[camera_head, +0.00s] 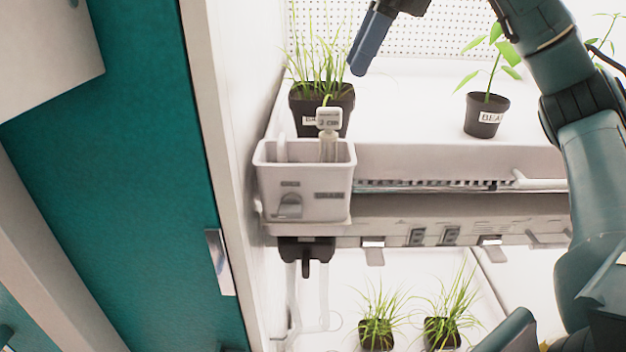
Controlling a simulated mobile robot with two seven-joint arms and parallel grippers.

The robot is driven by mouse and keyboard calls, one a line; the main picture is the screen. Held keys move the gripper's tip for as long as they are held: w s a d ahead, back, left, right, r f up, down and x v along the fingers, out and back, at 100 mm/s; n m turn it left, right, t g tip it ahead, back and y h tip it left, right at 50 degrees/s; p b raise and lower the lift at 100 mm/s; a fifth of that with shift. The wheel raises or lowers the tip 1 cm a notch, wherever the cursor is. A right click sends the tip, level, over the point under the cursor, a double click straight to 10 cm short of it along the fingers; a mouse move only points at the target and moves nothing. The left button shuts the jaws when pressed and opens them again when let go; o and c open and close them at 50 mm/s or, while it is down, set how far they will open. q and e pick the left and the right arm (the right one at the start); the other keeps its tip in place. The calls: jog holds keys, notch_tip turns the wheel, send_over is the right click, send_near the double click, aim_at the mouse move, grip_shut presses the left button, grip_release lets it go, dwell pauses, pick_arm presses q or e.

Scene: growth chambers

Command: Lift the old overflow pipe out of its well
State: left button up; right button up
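A white box-shaped well (305,195) hangs at the left front edge of the upper shelf, with small labels and a grey tab on its front. A translucent upright pipe (328,148) stands in its right part, with a white tag (329,118) at its top whose print is too small to read surely. A paler upright piece (282,150) stands in the left part. My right gripper (359,66) is above and to the right of the tag, apart from the pipe. Only one blue finger shows clearly, so its opening cannot be told. My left gripper is not in view.
A pot of grass (308,105) stands close behind the well. A labelled bean pot (486,115) stands farther right on the white shelf (420,110), with bare shelf between them. Grass pots (377,334) stand below. A teal panel (110,170) fills the left.

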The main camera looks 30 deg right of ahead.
aim_at(326, 128)
jog(key=x, duration=0.2)
jog(key=b+x, duration=0.1)
jog(key=x, duration=0.3)
jog(key=shift+s+f, duration=0.1)
jog(key=shift+s, duration=0.25)
jog(key=x, duration=0.6)
jog(key=shift+a+f, duration=0.1)
jog(key=shift+a, duration=0.2)
grip_shut()
